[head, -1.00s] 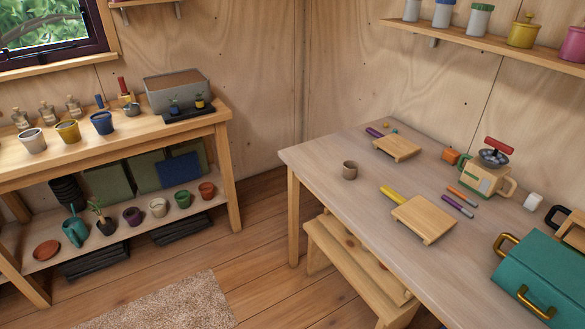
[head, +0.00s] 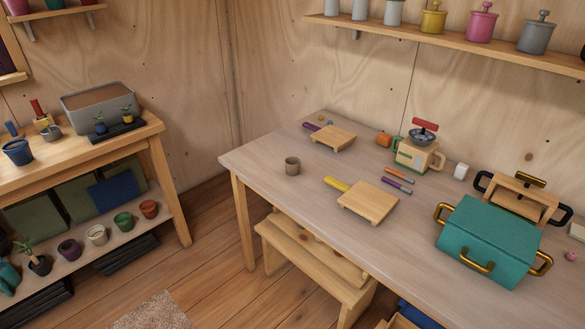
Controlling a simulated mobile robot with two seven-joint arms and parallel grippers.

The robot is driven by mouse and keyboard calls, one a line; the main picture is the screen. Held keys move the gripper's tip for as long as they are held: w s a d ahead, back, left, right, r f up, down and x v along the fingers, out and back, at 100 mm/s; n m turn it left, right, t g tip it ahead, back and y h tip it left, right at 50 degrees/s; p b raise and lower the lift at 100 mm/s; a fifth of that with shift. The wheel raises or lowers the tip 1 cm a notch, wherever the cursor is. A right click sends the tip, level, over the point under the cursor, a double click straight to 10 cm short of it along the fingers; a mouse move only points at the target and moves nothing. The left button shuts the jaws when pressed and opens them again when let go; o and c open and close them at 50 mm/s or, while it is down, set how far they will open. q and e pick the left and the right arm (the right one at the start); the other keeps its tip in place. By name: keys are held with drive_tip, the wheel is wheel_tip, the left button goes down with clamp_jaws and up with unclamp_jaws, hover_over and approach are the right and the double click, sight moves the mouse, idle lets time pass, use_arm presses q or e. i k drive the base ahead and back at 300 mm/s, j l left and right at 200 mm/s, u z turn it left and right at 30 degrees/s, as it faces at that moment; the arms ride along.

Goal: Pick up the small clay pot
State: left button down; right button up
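Several small pots stand on the lower shelf of the left bench in the head view. The one at the right end is a reddish-brown, clay-coloured pot (head: 149,209). Beside it are a green pot (head: 123,221), a cream pot (head: 97,235) and a dark purple pot (head: 69,249). I cannot tell for certain which of these is the small clay pot. Neither of my grippers is in view.
The table (head: 262,150) holds two wooden boards (head: 368,202), a toy-like scale (head: 418,155) and a teal case (head: 490,240). A wooden bench (head: 315,258) stands against its near side. The left workbench (head: 150,128) carries a grey box (head: 98,105). Open floor (head: 215,235) lies between them.

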sight(291, 163)
drive_tip(key=i+j, duration=0.25)
drive_tip(key=i+j+z, duration=0.15)
drive_tip(key=j, duration=0.35)
drive_tip(key=i+j, duration=0.3)
drive_tip(key=i+j+z, duration=0.15)
drive_tip(key=j, duration=0.3)
drive_tip(key=i, duration=0.05)
